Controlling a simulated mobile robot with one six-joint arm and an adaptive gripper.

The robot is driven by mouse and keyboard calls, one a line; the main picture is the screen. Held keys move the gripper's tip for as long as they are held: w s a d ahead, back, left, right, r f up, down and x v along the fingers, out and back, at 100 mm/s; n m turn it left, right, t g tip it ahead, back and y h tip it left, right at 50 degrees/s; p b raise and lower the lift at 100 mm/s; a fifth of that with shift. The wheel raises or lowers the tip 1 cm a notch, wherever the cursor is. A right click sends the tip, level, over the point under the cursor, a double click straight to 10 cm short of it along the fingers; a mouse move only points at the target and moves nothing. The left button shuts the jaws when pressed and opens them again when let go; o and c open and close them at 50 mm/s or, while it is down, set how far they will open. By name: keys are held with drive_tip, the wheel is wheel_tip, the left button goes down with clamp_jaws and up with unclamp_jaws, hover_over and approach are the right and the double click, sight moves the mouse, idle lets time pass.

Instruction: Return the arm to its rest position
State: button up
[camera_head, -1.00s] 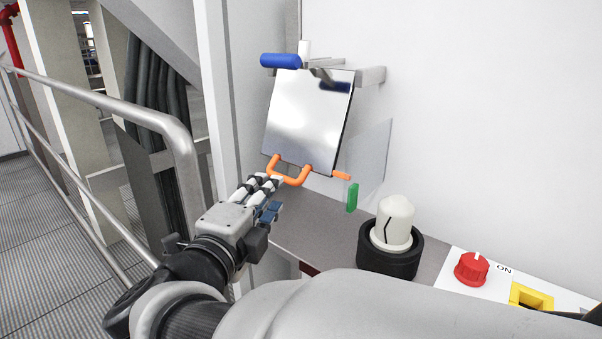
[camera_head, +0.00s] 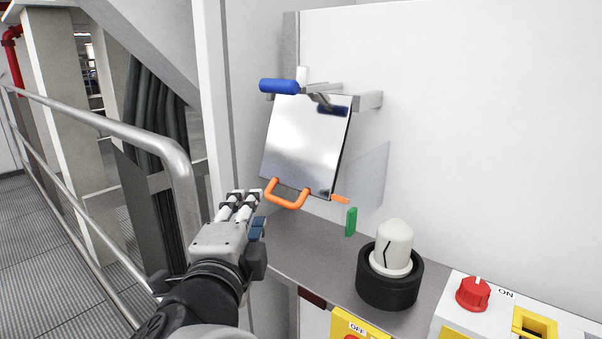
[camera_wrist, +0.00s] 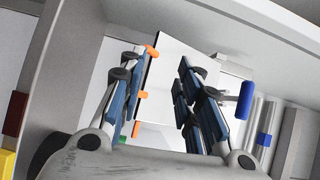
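My gripper (camera_head: 246,194) is in the head view, left of the orange handle (camera_head: 287,198) on the lower edge of a shiny tilted panel (camera_head: 305,143). A gap shows between the fingertips and the handle. In the wrist view my gripper (camera_wrist: 160,85) has its blue-padded fingers spread with nothing held. The panel (camera_wrist: 172,75) shows between and beyond the fingers, with parts of the orange handle (camera_wrist: 152,51) near the left finger. Part of the panel is hidden by the fingers there.
A blue-handled lever (camera_head: 279,86) sits above the panel. A white knob (camera_head: 393,243) in a black collar, a green tab (camera_head: 351,222) and a red knob (camera_head: 473,293) stand on or by the grey counter (camera_head: 300,251). A metal railing (camera_head: 110,126) runs at left.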

drive_tip(key=s+d+f+n+g, duration=0.6)
drive_tip(key=s+d+f+n, duration=0.3)
drive_tip(key=d, duration=0.3)
drive_tip(key=s+d+f+n+g, duration=0.6)
drive_tip(key=s+d+f+n, duration=0.2)
drive_tip(key=s+d, duration=0.25)
wheel_tip(320, 180, down, 23)
drive_tip(key=s+g+b, duration=0.1)
drive_tip(key=s+b, duration=0.1)
drive_tip(key=b, duration=1.9)
drive_tip(key=shift+d+n+y, duration=0.3)
drive_tip(key=shift+d, duration=0.05)
drive_tip(key=shift+f, duration=0.1)
